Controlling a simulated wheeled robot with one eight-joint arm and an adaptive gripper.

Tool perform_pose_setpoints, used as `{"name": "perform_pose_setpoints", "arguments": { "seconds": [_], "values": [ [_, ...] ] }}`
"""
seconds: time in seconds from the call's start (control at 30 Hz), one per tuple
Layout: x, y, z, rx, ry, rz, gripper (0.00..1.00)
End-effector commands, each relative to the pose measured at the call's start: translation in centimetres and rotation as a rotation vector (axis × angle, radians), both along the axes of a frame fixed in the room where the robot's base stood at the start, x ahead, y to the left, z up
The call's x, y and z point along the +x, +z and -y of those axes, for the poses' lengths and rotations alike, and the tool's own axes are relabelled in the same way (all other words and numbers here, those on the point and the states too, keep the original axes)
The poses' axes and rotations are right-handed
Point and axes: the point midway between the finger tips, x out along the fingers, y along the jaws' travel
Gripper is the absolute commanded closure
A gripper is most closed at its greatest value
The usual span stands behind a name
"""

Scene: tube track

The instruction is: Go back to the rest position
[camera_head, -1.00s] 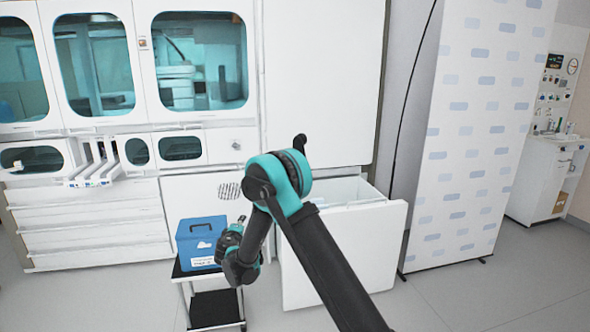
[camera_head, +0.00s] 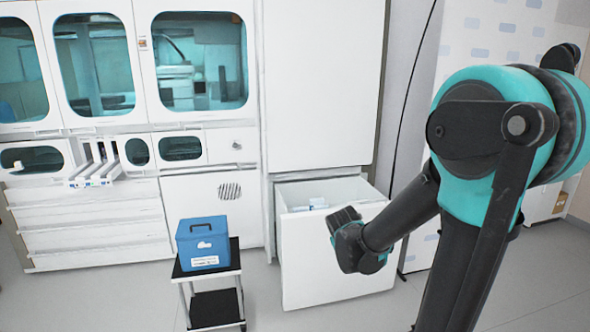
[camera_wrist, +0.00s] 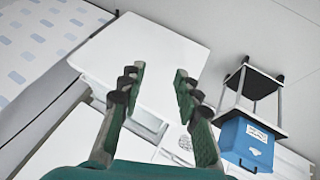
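My gripper (camera_wrist: 160,85) shows in the wrist view with its two green and black fingers apart and nothing between them. In the head view my arm is folded at the right, and its wrist hangs in front of the open white drawer (camera_head: 312,270). The fingers are hidden or too small to make out there. In the wrist view the drawer front (camera_wrist: 150,60) lies beyond the fingers, apart from them.
A blue box (camera_head: 202,240) stands on a small black-shelved cart (camera_head: 215,308) left of the drawer. They also show at the right of the wrist view. White cabinets (camera_head: 90,215) line the back. The patterned panel (camera_head: 490,40) is partly behind my arm.

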Motion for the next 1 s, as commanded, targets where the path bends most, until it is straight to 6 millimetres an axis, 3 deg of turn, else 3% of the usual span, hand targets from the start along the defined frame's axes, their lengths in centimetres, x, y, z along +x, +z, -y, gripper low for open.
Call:
{"name": "perform_pose_setpoints", "arguments": {
  "seconds": [0.03,0.2,0.4,0.6,1.0],
  "values": [
    [-2.5,-0.4,1.0,0.039,-0.034,-0.023,0.67],
    [-9.7,-2.0,2.3,0.179,-0.129,-0.094,0.67],
    [-15.9,-3.9,2.3,0.311,-0.209,-0.153,0.67],
    [-18.2,-4.7,1.9,0.367,-0.236,-0.175,0.67],
    [-18.3,-4.7,1.8,0.370,-0.236,-0.175,0.67]
  ]
}}
